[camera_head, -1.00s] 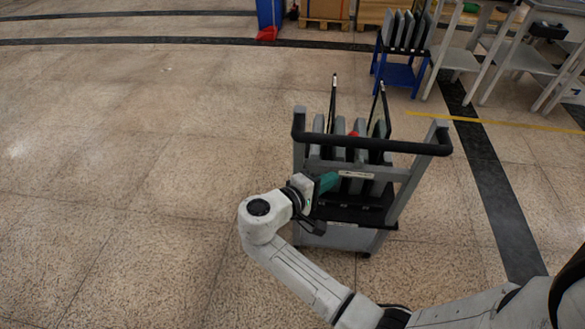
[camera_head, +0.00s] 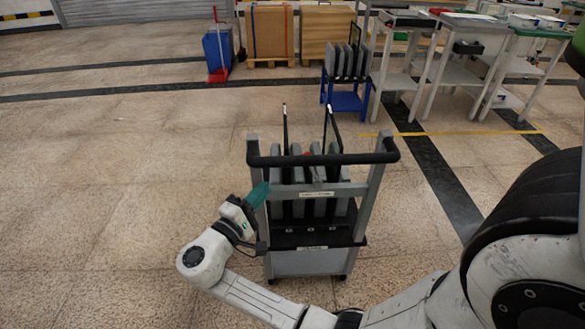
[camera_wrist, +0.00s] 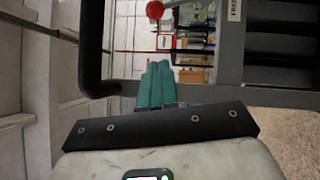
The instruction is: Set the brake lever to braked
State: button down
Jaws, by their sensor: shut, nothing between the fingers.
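The grey trolley (camera_head: 318,262) with a black push handle (camera_head: 325,159) stands on the floor in front of me. A small red knob, likely the brake lever's end, barely shows behind the handle in the head view (camera_head: 308,153). It shows more clearly as a red ball at the top of the wrist view (camera_wrist: 154,10). My gripper (camera_head: 262,187), with teal fingers, is at the trolley's left upright, below the handle. In the wrist view its closed, empty fingers (camera_wrist: 158,66) point toward the trolley, apart from the red ball. The lever's shaft and setting cannot be made out.
The trolley holds several upright grey panels and two tall black posts. Behind stand a blue rack (camera_head: 346,98) with panels, grey workbenches (camera_head: 465,60) at right, wooden crates (camera_head: 270,32), and a blue bin (camera_head: 217,46). The floor at left is clear.

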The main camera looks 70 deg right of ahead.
aim_at(312, 169)
jog(key=s+d+r, duration=0.1)
jog(key=s+d, duration=0.4)
jog(key=d, duration=0.4)
jog(key=shift+r, duration=0.35)
jog(key=shift+d, duration=0.1)
jog(key=shift+s+d+r+p, duration=0.15)
jog(key=shift+s+r+p, duration=0.25)
jog(key=shift+s+p, duration=0.05)
